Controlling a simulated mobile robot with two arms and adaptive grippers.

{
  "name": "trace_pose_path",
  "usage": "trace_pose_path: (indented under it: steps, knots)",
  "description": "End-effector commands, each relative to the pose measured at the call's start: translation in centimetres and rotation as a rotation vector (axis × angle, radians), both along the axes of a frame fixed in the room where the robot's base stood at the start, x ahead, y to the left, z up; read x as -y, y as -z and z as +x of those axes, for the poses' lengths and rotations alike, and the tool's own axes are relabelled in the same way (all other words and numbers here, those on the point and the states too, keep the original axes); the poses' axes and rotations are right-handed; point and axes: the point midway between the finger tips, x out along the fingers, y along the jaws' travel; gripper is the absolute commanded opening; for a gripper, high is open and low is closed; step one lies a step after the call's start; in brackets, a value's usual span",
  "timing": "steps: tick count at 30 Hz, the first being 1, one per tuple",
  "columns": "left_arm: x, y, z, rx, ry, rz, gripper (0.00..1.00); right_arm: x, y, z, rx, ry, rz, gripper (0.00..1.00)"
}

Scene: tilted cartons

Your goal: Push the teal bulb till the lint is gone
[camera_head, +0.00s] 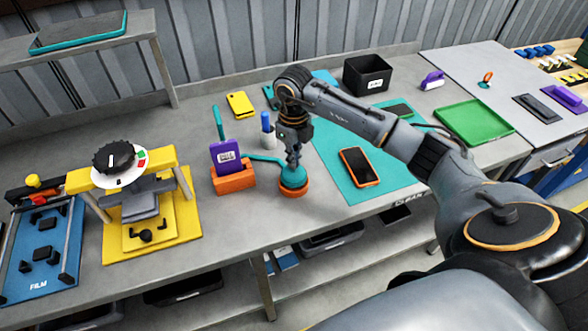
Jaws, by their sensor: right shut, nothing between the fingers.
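The teal bulb (293,178) sits on a round orange base (294,192) on the grey bench, left of the teal mat (333,145). A teal spout reaches from it to the left. My right gripper (293,164) is shut and points down at the bulb's top; whether it touches the bulb I cannot tell. A phone (359,166) with a dark screen and orange frame lies on the mat, right of the bulb. Lint is too small to make out. My left gripper is not in view.
A purple box in an orange holder (235,182) stands close left of the bulb. A yellow press with a black dial (115,158) is farther left. A black bin (366,76) and a green tray (473,122) are behind and right. My right arm crosses above the mat.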

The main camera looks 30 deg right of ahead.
Motion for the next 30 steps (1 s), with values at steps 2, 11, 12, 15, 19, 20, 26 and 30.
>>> trace_pose_path:
  steps: [2,11,12,15,19,20,26,30]
  knots:
    - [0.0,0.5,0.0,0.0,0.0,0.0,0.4,0.0,0.5,0.0,0.0,0.0,0.0,0.0]
    - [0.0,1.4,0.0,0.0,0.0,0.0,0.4,0.0,1.7,0.0,-0.001,0.001,0.0,0.0]
    - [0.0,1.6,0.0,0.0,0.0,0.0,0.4,0.0,1.9,0.0,-0.001,0.001,0.0,0.0]
    - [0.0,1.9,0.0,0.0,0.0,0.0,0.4,0.0,2.3,0.0,-0.001,0.001,0.0,0.0]
    - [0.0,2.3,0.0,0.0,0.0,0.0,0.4,0.0,2.9,0.0,-0.001,0.001,0.0,0.0]
    - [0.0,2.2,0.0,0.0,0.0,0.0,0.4,0.0,2.7,0.0,-0.001,0.001,0.0,0.0]
    - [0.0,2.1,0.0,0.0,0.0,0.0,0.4,0.0,2.6,0.0,-0.002,0.001,-0.001,0.0]
    - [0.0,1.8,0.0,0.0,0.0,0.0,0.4,0.0,2.2,-0.1,-0.002,0.0,-0.001,0.0]
